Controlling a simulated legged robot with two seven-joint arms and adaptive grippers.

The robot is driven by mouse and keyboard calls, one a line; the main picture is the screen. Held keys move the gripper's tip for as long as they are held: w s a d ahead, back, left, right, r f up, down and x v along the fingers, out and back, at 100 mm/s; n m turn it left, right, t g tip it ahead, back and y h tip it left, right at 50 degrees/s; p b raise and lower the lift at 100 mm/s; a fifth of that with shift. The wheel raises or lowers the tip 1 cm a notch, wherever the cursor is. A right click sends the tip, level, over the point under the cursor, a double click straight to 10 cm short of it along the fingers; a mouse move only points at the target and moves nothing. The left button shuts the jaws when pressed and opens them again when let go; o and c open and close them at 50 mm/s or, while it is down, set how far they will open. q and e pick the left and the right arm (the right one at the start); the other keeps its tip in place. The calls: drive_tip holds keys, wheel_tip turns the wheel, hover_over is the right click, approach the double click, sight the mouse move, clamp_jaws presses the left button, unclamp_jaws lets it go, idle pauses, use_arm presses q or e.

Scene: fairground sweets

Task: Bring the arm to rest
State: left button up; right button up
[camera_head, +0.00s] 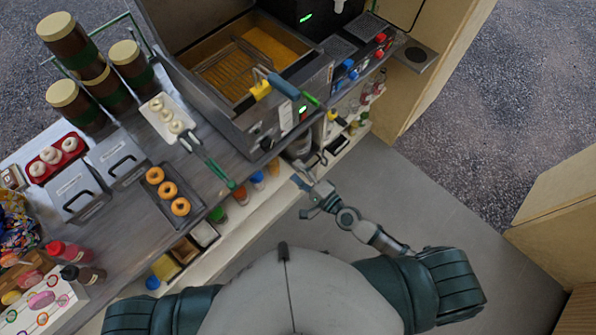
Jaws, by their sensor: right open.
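My right arm (388,243) reaches forward from the right shoulder and bends in toward the counter. My right gripper (306,197) is open and empty, over the grey floor close to the counter's front edge. Its fingers point left, toward the counter, and nothing is between them. Of my left arm only the teal shoulder shows at the bottom left; my left gripper is not in view.
The counter (146,214) holds a fryer (243,112), a tray of browned doughnuts (162,208), a tray of pale doughnuts (158,128), metal bins and jars. A shelf below holds cups. The grey floor (440,190) is clear; wooden panels (560,205) stand at right.

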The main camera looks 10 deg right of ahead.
drive_tip(key=shift+a, duration=0.1)
idle(0.3)
drive_tip(key=s+d+f+n+g+h, duration=0.2)
drive_tip(key=d+f, duration=0.2)
drive_tip(key=f, duration=0.6)
drive_tip(key=s+d+f+n+g+h, duration=0.1)
drive_tip(key=d+f+n+h, duration=0.15)
drive_tip(key=f, duration=0.75)
drive_tip(key=s+d+f+n+g+h, duration=0.25)
drive_tip(key=d+f, duration=0.25)
drive_tip(key=f, duration=0.5)
drive_tip(key=s+d+f+n+g+h, duration=0.1)
drive_tip(key=s+d+f+n+g, duration=0.1)
drive_tip(key=s+f, duration=0.5)
drive_tip(key=s+d+f+n+g+h, duration=0.1)
drive_tip(key=s+d+f+n+g, duration=0.15)
drive_tip(key=s+f, duration=0.45)
drive_tip(key=s+f+n+g, duration=0.1)
drive_tip(key=s+f+n, duration=0.1)
drive_tip(key=s, duration=0.7)
drive_tip(key=s+d+f+n+g+h, duration=0.1)
drive_tip(key=s+f, duration=0.3)
drive_tip(key=s, duration=0.5)
drive_tip(key=shift+d+f+n+g+h, duration=0.2)
drive_tip(key=shift+n+g+h, duration=0.1)
drive_tip(key=shift+n+g, duration=0.4)
